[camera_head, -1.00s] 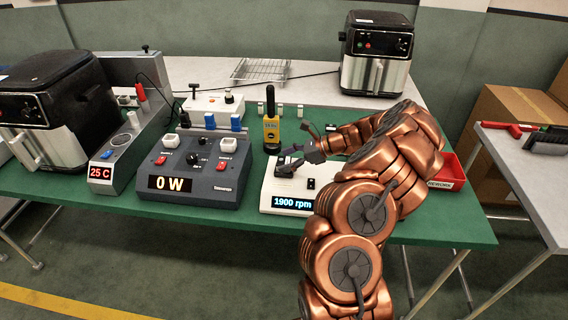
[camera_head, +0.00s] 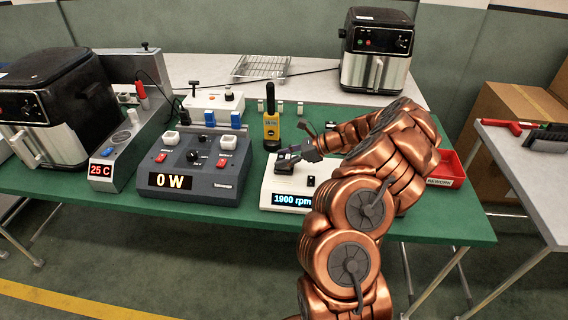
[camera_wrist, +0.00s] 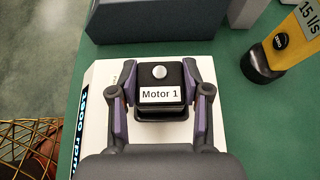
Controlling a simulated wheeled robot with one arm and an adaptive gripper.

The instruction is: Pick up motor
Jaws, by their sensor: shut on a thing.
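The motor (camera_wrist: 160,80) is a dark block with a silver round shaft on top and a white label reading "Motor 1". My gripper (camera_wrist: 160,100) is shut on it, one finger on each side, in the wrist view. In the head view my gripper (camera_head: 290,157) is over the left part of the white test stand (camera_head: 285,200), whose display reads 1900 rpm. The motor (camera_head: 285,167) shows there as a small dark block under the fingers. I cannot tell whether it touches the stand.
A yellow handheld meter (camera_head: 271,128) stands just behind the stand. A dark control box (camera_head: 195,177) showing 0 W is to the left. A red rework bin (camera_head: 445,170) sits at the right table edge. Green table (camera_head: 120,205) is bare in front.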

